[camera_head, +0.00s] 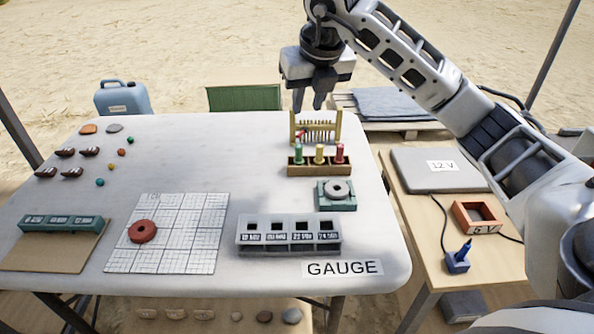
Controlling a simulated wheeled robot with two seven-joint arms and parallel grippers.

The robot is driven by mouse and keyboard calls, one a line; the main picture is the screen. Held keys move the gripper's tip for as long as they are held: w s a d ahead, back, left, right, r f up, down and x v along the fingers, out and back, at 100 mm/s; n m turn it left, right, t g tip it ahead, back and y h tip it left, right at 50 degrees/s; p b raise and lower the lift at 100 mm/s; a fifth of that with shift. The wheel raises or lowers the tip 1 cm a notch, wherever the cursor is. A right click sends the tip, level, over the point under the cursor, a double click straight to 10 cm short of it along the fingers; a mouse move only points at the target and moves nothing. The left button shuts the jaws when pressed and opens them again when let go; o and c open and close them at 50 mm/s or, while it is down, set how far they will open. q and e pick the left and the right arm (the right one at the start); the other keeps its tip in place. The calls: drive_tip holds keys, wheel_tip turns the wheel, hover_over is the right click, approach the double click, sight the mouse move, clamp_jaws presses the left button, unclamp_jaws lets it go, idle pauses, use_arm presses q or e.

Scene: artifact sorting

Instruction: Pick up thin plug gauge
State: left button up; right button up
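Three plug gauges stand upright in a wooden block (320,170) at the back right of the white table: a green one (298,154), a yellow one (319,154) and a red one (340,153). I cannot tell from their size which is the thin one. My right gripper (309,103) hangs above the back of the table, fingers pointing down and apart, with nothing between them. In the picture it is above the small wooden rack (328,132) behind the block. My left gripper is not in view.
A green block with a grey ring (338,193), a grey slotted tray (288,235) and a GAUGE label (342,268) lie in front. A gridded sheet (190,215) bears a red ring (142,231). A side table (425,215) stands right. The table's middle back is clear.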

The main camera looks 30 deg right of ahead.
sight(299, 147)
drive_tip(key=x, duration=1.1)
drive_tip(key=b+x, duration=0.1)
drive_tip(key=x, duration=0.4)
drive_tip(key=shift+w+d+f, duration=0.1)
drive_tip(key=shift+d+f, duration=0.05)
drive_tip(key=shift+d, duration=0.1)
clamp_jaws()
